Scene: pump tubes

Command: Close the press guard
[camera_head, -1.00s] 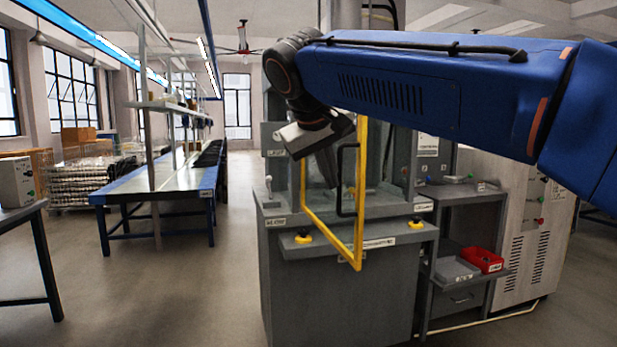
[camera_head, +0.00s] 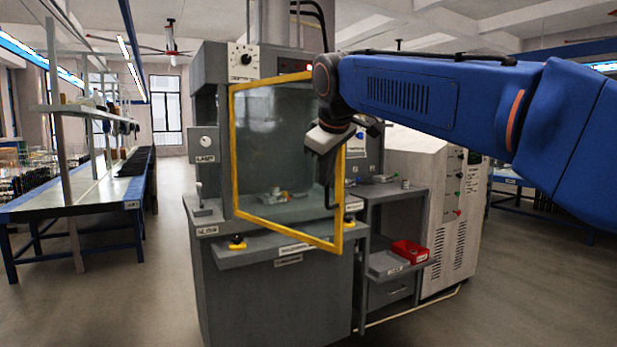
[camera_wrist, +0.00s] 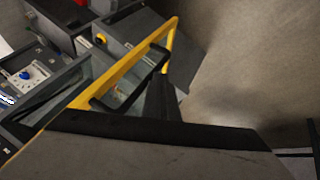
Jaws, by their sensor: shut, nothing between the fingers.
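The press guard (camera_head: 236,160) is a clear panel in a yellow frame on the front of the grey press (camera_head: 290,290). Its left side is by the press, and its right edge stands out from the press front, so it is partly open. A black bar handle (camera_wrist: 130,78) is on the guard near its free edge. My gripper (camera_wrist: 160,98) is shut and empty, close beside the handle and the yellow frame. In the head view, its fingers are dark and partly lost against the guard's right side. I cannot tell whether they touch it.
A side table (camera_head: 395,195) with a red bin (camera_head: 409,250) stands right of the press, before a white cabinet (camera_head: 440,215). A long workbench (camera_head: 85,200) is at left. Floor between is clear.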

